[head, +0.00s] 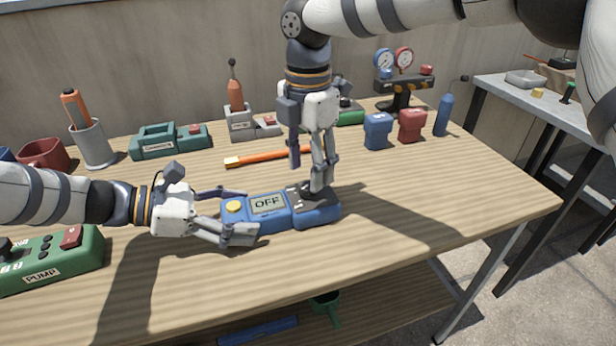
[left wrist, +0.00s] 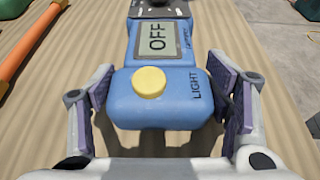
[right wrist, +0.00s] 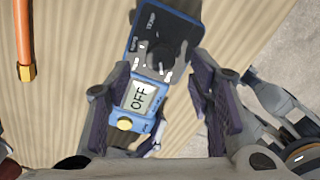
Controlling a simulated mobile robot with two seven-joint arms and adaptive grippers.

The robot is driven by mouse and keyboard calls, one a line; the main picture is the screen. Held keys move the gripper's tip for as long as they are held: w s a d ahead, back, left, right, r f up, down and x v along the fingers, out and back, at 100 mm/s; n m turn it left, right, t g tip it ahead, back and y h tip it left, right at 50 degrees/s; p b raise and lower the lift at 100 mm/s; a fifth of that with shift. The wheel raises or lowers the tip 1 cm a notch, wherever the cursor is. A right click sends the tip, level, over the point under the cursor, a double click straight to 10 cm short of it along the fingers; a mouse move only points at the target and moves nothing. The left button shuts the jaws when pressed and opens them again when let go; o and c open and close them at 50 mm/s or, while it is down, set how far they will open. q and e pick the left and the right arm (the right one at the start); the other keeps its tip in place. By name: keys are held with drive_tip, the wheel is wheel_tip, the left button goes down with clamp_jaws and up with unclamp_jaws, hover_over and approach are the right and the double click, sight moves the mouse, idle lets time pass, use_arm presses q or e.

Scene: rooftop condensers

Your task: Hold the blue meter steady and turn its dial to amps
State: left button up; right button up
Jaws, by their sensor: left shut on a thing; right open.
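The blue meter (head: 285,219) lies flat on the wooden table, its screen (head: 268,203) reading OFF. A yellow button (left wrist: 149,82) marked LIGHT is at its left end. My left gripper (head: 232,213) is shut on that end, one finger along each side; the left wrist view shows the pads beside the body. My right gripper (head: 318,185) points down over the meter's right end, open. In the right wrist view the black dial (right wrist: 160,57) shows between and beyond the open fingers. In the head view the fingers partly hide the dial. I cannot tell whether they touch it.
An orange-handled rod (head: 270,156) lies behind the meter. A green PUMP box (head: 48,262) is at front left. Blue (head: 377,131) and red (head: 411,125) blocks and a gauge stand (head: 400,90) are at back right. The table front right is clear.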

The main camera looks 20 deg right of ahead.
sight(308, 185)
drive_tip(key=shift+f, duration=1.6)
drive_tip(key=shift+c, duration=0.5)
clamp_jaws()
